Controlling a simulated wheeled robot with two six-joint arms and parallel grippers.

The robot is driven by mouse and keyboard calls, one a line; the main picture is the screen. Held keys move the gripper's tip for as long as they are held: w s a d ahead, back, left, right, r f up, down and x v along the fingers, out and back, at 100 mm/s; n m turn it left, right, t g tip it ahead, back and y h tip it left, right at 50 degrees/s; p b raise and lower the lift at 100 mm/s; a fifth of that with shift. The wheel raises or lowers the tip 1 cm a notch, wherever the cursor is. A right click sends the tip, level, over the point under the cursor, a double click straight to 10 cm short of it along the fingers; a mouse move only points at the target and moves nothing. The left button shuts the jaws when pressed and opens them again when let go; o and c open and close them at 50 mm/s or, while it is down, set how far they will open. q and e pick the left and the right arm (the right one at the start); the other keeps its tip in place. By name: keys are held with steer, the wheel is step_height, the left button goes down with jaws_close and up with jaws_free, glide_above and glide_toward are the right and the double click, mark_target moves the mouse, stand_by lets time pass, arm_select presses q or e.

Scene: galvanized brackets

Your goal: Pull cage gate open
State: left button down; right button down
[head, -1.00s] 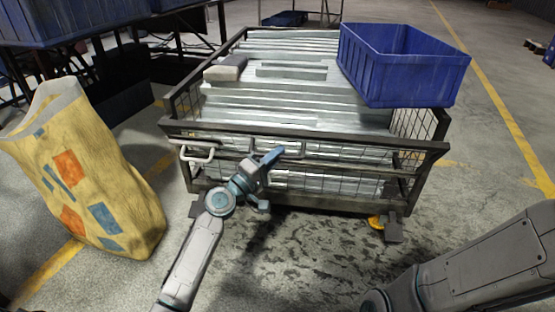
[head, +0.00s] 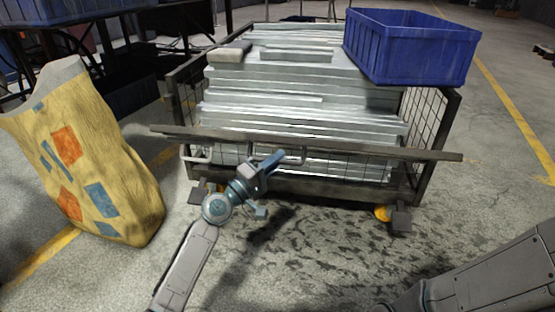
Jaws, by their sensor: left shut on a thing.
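The cage gate (head: 370,149) is the front side of a dark metal cage cart. Its top bar is away from the cage posts and leans out toward me, so the gate is partly open. My left gripper (head: 268,165) is shut on the gate's middle handle (head: 295,155). A second pale handle (head: 197,157) sits at the gate's left end. The gate's lower part is hard to make out behind the bar and my gripper. My right gripper is out of view; only part of my right arm shows at lower right.
Galvanized brackets (head: 300,100) are stacked in the cage. A blue crate (head: 410,50) rests on top at the right. A yellow patterned sack (head: 90,165) stands left of the cart. The stained floor (head: 330,250) in front is clear.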

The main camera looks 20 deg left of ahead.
arm_select(q)
step_height(320, 180, down, 10)
steer(key=m+t+h+b, duration=0.1)
steer(key=m+h+b, duration=0.1)
steer(key=b, duration=0.6)
steer(key=shift+s+m, duration=0.3)
steer(key=c, duration=1.5)
jaws_free()
steer(key=shift+o, duration=0.2)
steer(key=v, duration=1)
steer(key=shift+s+f+p, duration=0.2)
steer(key=shift+f+p, duration=0.2)
steer(key=shift+p, duration=0.05)
